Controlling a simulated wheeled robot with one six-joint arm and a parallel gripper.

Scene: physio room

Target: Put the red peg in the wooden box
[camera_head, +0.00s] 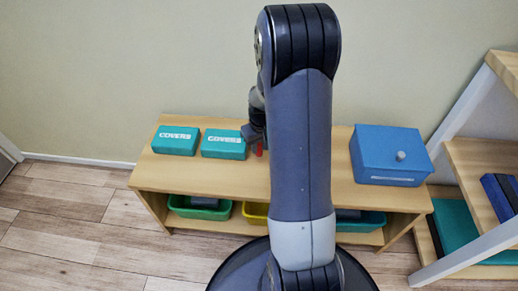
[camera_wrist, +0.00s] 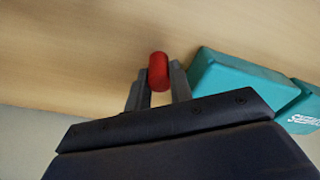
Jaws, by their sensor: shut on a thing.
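The red peg (camera_wrist: 158,72) is between the fingertips of my gripper (camera_wrist: 157,85) in the wrist view, and the jaws are shut on it. In the head view the red peg (camera_head: 259,150) shows as a small red bit beside my arm, over the wooden bench top. My gripper (camera_head: 255,135) is partly hidden behind my arm there. I cannot tell whether the peg touches the bench top. No wooden box is clearly seen; my arm covers the middle of the bench.
The wooden bench (camera_head: 335,170) carries two teal COVERS boxes (camera_head: 176,140) on the left and a blue lidded box (camera_head: 390,155) on the right. Green bin (camera_head: 200,208) and yellow bin (camera_head: 255,212) sit on its lower shelf. A shelf unit (camera_head: 470,155) stands at the right.

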